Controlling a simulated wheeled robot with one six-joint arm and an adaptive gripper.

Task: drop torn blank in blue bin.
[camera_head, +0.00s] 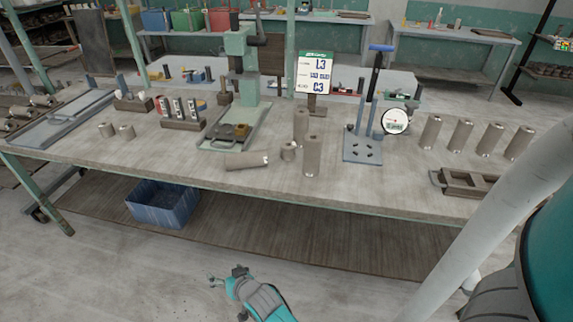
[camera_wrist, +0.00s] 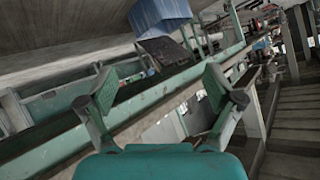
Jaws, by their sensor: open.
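The blue bin (camera_head: 163,204) stands on the low wooden shelf under the workbench, at the left. It also shows at the top of the wrist view (camera_wrist: 160,14); its inside is not clear. Grey-brown cylindrical blanks are on the bench. One blank (camera_head: 245,162) lies on its side near the front edge, with a pale mark at its right end. I cannot tell which is torn. My gripper (camera_head: 225,277) is open and empty, low over the floor in front of the bench; its spread fingers show in the wrist view (camera_wrist: 160,84).
The workbench (camera_head: 185,170) carries a green press (camera_head: 240,70), a sign, a metal rack (camera_head: 362,148) and several upright blanks at the right. The low shelf (camera_head: 290,233) is bare right of the bin. The floor before the bench is mostly clear.

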